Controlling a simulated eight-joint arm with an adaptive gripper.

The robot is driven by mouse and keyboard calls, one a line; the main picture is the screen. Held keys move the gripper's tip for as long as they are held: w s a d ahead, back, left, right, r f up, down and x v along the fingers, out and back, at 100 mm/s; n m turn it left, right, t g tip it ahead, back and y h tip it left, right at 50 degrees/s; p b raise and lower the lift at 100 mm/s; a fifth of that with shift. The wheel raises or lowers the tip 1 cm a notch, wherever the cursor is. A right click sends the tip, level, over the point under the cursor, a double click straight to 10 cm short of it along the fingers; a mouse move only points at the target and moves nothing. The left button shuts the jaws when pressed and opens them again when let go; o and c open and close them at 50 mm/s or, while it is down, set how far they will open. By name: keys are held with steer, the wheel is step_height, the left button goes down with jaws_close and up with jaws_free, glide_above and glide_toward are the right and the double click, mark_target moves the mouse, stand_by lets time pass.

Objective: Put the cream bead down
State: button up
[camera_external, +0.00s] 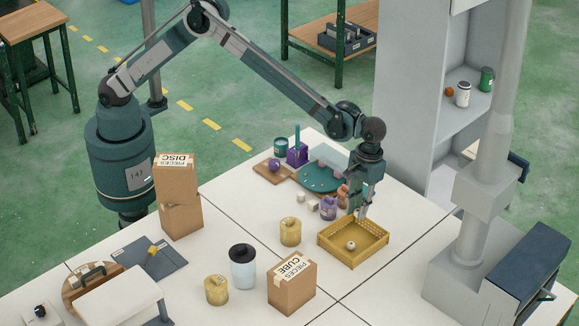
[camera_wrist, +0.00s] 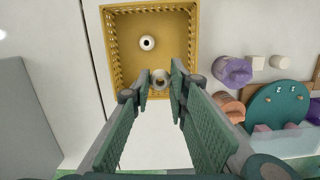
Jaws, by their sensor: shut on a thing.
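A cream bead (camera_wrist: 160,84) is between the tips of my gripper (camera_wrist: 159,82) in the wrist view, with its hole showing. In the external view my gripper (camera_external: 363,213) points down at the back edge of a yellow tray (camera_external: 368,255); I cannot make out the held bead there. In the wrist view the bead appears over the near part of the tray (camera_wrist: 119,62); its height above the floor is unclear. A white bead with a dark hole (camera_wrist: 147,43) lies inside the tray, apart from my gripper, and also shows in the external view (camera_external: 350,245).
A purple jar (camera_external: 328,208) and pale cubes (camera_external: 313,205) stand left of the tray. A teal palette (camera_external: 319,178) lies behind. A yellow jar (camera_external: 290,232) and a cardboard box (camera_external: 292,284) stand left and front. The table right of the tray is clear.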

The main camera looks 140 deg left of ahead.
steer(key=shift+w+d, duration=0.15)
steer(key=shift+d, duration=0.05)
glide_above(355, 239)
steer(key=shift+a+f+b, duration=0.2)
steer(key=shift+f+b, duration=0.2)
steer(key=shift+f, duration=2.75)
steer(key=shift+f, duration=1.85)
steer(key=shift+f+b, duration=0.1)
steer(key=shift+b, duration=0.2)
steer(key=shift+o, duration=1.1)
steer(key=shift+f, duration=0.1)
steer(key=o, duration=0.5)
steer(key=shift+c, duration=0.2)
